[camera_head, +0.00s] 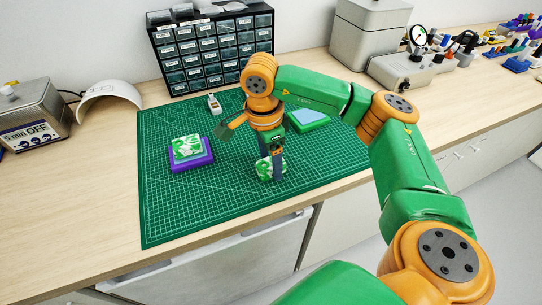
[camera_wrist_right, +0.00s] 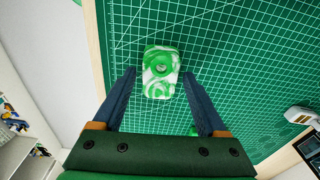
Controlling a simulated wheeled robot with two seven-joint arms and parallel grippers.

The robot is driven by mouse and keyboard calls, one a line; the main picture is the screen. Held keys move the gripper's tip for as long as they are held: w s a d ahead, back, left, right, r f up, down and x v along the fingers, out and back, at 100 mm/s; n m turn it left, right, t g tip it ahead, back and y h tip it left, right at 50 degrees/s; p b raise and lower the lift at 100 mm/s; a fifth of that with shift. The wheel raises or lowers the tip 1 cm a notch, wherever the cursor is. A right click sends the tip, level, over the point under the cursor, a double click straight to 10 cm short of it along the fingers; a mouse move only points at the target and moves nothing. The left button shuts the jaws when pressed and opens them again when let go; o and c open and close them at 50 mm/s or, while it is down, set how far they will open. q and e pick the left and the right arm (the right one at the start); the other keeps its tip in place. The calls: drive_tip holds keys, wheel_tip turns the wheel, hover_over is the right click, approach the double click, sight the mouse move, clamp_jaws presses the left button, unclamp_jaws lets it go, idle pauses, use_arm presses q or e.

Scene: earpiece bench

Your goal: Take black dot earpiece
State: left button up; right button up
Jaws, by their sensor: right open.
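A green-and-white marbled piece (camera_head: 264,172) lies on the green cutting mat under my right gripper (camera_head: 271,168). In the right wrist view the marbled piece (camera_wrist_right: 160,82) has rounded corners and a small round greyish spot near its middle; I cannot tell whether this is a black dot. My right gripper (camera_wrist_right: 159,72) is open, pointing down, with one blue finger on each side of the piece and gaps beside it. A second green-and-white marbled piece (camera_head: 186,147) sits on a purple block (camera_head: 204,161) at the left of the mat. My left gripper is not in view.
The cutting mat (camera_head: 165,215) is mostly bare in front. A green tray with a light blue pad (camera_head: 308,118) lies behind the gripper. A small white device (camera_head: 214,104) lies near a black drawer cabinet (camera_head: 210,50). A grey box (camera_head: 28,115) stands far left.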

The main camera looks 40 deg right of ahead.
sight(270, 163)
drive_tip(key=shift+r, duration=0.1)
drive_tip(key=shift+c, duration=0.3)
clamp_jaws()
drive_tip(key=shift+r, duration=0.1)
drive_tip(key=shift+r+p, duration=3.35)
drive_tip(key=shift+r, duration=0.65)
drive_tip(key=shift+f, duration=0.1)
